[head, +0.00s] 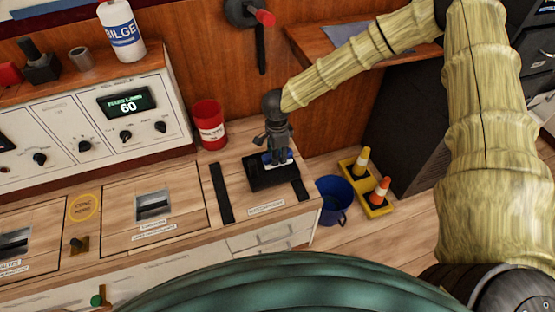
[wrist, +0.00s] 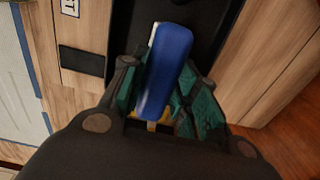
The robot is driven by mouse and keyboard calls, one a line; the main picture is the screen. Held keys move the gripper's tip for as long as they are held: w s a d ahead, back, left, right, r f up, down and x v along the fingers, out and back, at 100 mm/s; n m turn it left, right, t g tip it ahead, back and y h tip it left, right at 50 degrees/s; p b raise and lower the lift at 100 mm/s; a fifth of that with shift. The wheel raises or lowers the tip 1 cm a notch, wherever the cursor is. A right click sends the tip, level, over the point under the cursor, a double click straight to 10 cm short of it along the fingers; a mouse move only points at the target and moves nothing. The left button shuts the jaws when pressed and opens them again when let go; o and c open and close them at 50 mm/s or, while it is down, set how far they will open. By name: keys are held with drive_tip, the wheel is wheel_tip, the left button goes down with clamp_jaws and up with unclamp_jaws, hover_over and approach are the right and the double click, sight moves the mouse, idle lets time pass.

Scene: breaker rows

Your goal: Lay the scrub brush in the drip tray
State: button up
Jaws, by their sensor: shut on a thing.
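The scrub brush has a blue back, which fills the middle of the wrist view (wrist: 167,70), with a strip of white along its edge. In the head view a bit of the brush (head: 285,161) shows blue and white below the fingers. My gripper (head: 277,153) points down and is shut on the brush; its green-padded fingers (wrist: 160,100) stand on both sides of it. The black drip tray (head: 262,182) lies on the counter directly under the brush, and it shows in the wrist view (wrist: 208,18). I cannot tell whether the brush touches the tray floor.
A red can (head: 209,125) stands behind the tray to the left. Black strips (head: 221,193) lie on either side of the tray. A blue bucket (head: 333,198) and a yellow tray with small cones (head: 372,190) are on the floor to the right.

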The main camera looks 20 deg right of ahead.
wheel_tip(320, 180, down, 3)
drive_tip(key=shift+r, duration=0.1)
drive_tip(key=o, duration=1)
wheel_tip(320, 180, up, 12)
drive_tip(key=shift+r+p, duration=0.1)
drive_tip(key=shift+p, duration=0.6)
